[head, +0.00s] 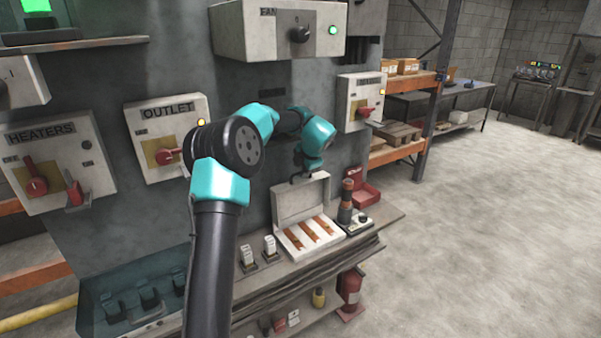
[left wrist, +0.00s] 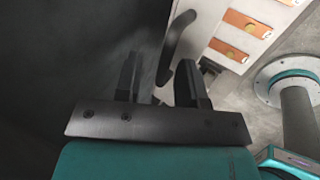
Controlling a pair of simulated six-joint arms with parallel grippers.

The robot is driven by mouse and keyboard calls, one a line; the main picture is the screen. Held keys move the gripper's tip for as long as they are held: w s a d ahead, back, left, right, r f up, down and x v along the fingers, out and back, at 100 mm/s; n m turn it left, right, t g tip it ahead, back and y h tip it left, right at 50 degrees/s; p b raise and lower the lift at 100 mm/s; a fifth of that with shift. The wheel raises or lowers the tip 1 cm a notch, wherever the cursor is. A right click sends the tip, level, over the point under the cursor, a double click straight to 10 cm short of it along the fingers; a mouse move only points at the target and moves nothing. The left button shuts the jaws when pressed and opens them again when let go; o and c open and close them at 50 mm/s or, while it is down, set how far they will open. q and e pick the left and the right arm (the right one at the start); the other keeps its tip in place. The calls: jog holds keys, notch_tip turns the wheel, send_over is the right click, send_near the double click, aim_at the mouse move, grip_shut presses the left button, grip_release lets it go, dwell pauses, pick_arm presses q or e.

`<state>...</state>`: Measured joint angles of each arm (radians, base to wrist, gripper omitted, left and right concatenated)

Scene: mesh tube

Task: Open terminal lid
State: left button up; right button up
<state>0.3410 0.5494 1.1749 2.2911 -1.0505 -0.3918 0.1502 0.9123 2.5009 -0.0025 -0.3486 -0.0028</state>
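The terminal box (head: 312,240) is a pale case on the bench with several copper strips inside. Its lid (head: 300,198) stands raised at the back, leaving the strips uncovered. My left gripper (head: 302,174) is at the lid's upper edge, small and partly hidden by the arm in the head view. In the left wrist view, the gripper (left wrist: 158,88) has its two dark fingers apart. A black curved handle (left wrist: 180,42) lies just beyond the fingers, its lower end showing between them; I cannot tell whether they touch. Copper strips (left wrist: 245,23) show at upper right. My right gripper is not in view.
A stack-like device (head: 346,205) and a red bin (head: 363,192) stand right of the box. Small white switches (head: 269,246) are left of it. The outlet panel (head: 168,135) and fan panel (head: 280,30) are on the wall. Open floor lies right.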

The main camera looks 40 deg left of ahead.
pick_arm(q)
jog(key=v, duration=1.4)
jog(key=shift+r, duration=0.3)
jog(key=shift+s+f, duration=0.1)
jog(key=s+d+f+m+t, duration=0.1)
jog(key=f+m, duration=0.4)
jog(key=f, duration=0.6)
jog(key=s+d+f+m+t, duration=0.1)
jog(key=d+f+m, duration=0.3)
jog(key=f, duration=0.8)
jog(key=s+d+f+m+t, duration=0.1)
jog(key=d+f+m+t, duration=0.2)
jog(key=f+m, duration=0.4)
notch_tip(320, 180, down, 5)
jog(key=shift+s+d+f+m+y, duration=0.1)
jog(key=shift+s+d+m+y, duration=0.1)
jog(key=shift+m+y, duration=0.2)
jog(key=s+d+f+m+g+h, duration=0.1)
jog(key=s+d+f+m+h, duration=0.6)
jog(key=s+d+f, duration=0.45)
jog(key=s+d+f+m+g+h, duration=0.1)
jog(key=s+d+f+m+g, duration=0.1)
jog(key=s, duration=0.5)
jog(key=s+d+f+m+g+h, duration=0.2)
jog(key=s+d+f+m+g, duration=0.1)
jog(key=s, duration=0.4)
jog(key=shift+s+d+m+h, duration=0.2)
jog(key=shift+d+m+h, duration=0.1)
jog(key=shift+d+m, duration=0.7)
